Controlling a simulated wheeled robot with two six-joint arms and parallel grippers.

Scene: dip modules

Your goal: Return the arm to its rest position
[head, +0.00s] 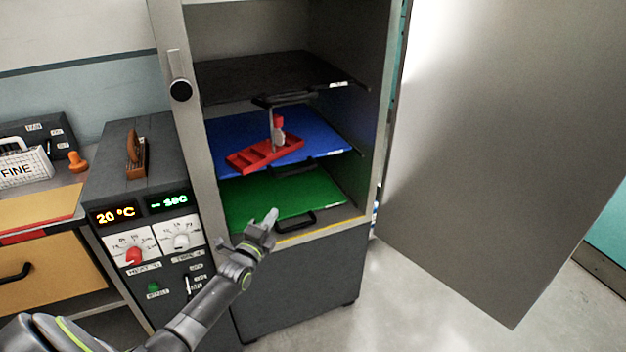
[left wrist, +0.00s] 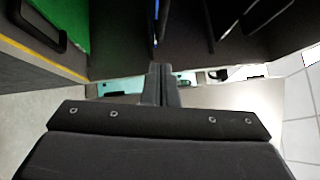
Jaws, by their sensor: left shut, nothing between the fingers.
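My left gripper (head: 270,218) is shut and empty. In the head view it is in front of the open cabinet, over the front part of the green shelf (head: 250,196). In the left wrist view its fingers (left wrist: 158,85) are together, with the green shelf (left wrist: 68,22) and its black handle (left wrist: 40,28) at the upper left. My left arm reaches in from the bottom left of the head view. My right gripper is not in view.
The cabinet holds a black shelf (head: 230,85), a blue shelf (head: 225,130) with a red tray (head: 262,155) on it, and the green shelf. The cabinet door (head: 500,150) stands wide open at right. A control unit (head: 140,185) stands at left, beside a bench with a white basket (head: 25,168).

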